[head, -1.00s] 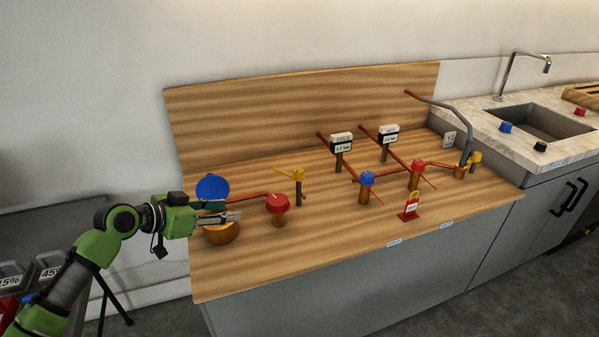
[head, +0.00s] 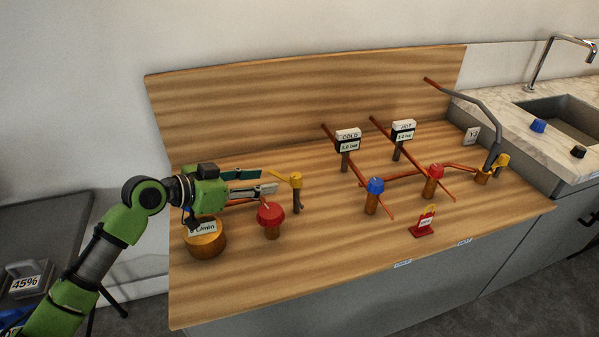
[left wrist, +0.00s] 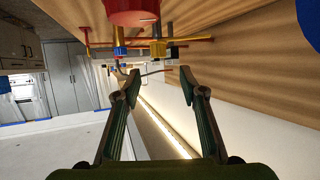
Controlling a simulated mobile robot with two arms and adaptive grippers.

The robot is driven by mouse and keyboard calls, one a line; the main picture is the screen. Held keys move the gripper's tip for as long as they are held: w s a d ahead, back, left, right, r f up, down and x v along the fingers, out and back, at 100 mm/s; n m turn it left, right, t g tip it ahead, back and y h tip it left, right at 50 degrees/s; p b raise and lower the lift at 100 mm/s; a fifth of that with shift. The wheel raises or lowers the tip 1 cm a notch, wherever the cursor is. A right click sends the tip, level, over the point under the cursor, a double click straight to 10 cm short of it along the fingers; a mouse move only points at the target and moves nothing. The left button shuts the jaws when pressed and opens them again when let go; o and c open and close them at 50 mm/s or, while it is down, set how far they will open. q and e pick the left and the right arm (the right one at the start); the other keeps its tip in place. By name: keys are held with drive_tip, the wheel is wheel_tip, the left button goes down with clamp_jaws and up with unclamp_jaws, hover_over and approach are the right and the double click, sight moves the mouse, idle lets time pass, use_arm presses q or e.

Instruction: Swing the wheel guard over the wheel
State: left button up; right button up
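My left gripper (head: 266,181) is above the left part of the wooden bench. Its fingers stand apart with nothing between them, clear in the left wrist view (left wrist: 154,72). Below and behind the gripper stands a round brass body (head: 206,242) with an "L/min" label. I cannot tell which part is the guard. My right gripper is out of view.
A yellow-handled tap (head: 296,181) stands close beyond the fingertips. Farther right are blue (head: 375,186) and red (head: 435,172) knobs, copper pipes, two gauges (head: 348,138) (head: 403,131) and a red tag stand (head: 424,222).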

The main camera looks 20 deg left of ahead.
sight(291, 178)
use_arm(q)
drive_tip(key=b+x, duration=0.1)
drive_tip(key=x, duration=0.3)
drive_tip(key=shift+w+d+f, duration=0.1)
drive_tip(key=shift+d, duration=0.3)
drive_tip(key=b+x, duration=0.2)
drive_tip(key=x, duration=0.5)
drive_tip(key=shift+a, duration=0.1)
drive_tip(key=shift+w+b, duration=0.2)
drive_tip(key=shift+b, duration=0.1)
drive_tip(key=shift+w+f, duration=0.1)
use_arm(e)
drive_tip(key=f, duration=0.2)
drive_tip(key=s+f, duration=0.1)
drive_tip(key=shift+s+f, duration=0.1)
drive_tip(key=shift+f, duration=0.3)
use_arm(q)
drive_tip(key=shift+c, duration=0.7)
clamp_jaws()
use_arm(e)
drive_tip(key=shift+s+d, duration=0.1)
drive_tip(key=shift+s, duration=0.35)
